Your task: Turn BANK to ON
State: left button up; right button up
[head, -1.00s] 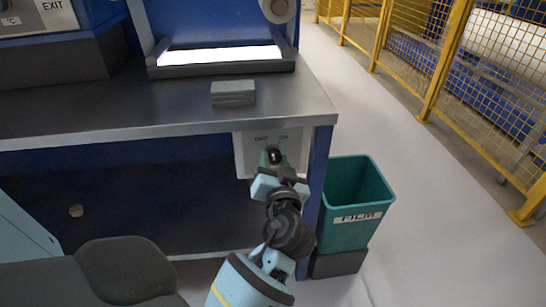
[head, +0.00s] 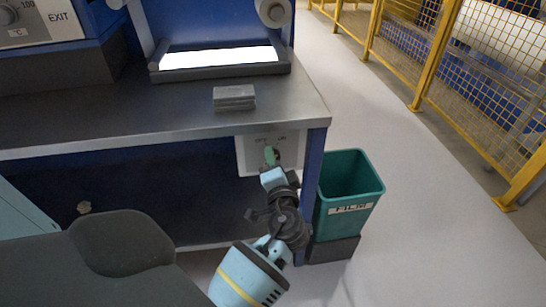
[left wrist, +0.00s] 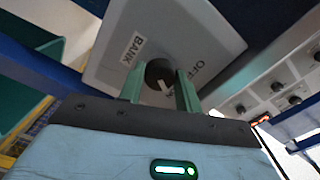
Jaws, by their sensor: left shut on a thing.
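The BANK switch is a dark round knob (left wrist: 160,74) on a pale panel (head: 246,158) under the right end of the bench. The left wrist view shows the BANK label, OFF, and part of another label hidden by a finger. In the head view OFF is at the panel's upper left and ON at its upper right. My left gripper (head: 270,156) is at the panel, its green fingers on either side of the knob and shut on it. A white mark shows on the knob, but its exact setting is hard to tell. My right gripper is out of view.
The steel bench top (head: 130,118) overhangs the panel. A grey block (head: 234,98) and a lit light box (head: 220,57) are on it. A teal FILM bin (head: 348,192) stands close to the right. Open floor and a yellow fence (head: 432,80) lie beyond.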

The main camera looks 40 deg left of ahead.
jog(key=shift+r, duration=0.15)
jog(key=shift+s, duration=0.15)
pick_arm(q)
jog(key=o, duration=1)
jog(key=shift+c, duration=0.2)
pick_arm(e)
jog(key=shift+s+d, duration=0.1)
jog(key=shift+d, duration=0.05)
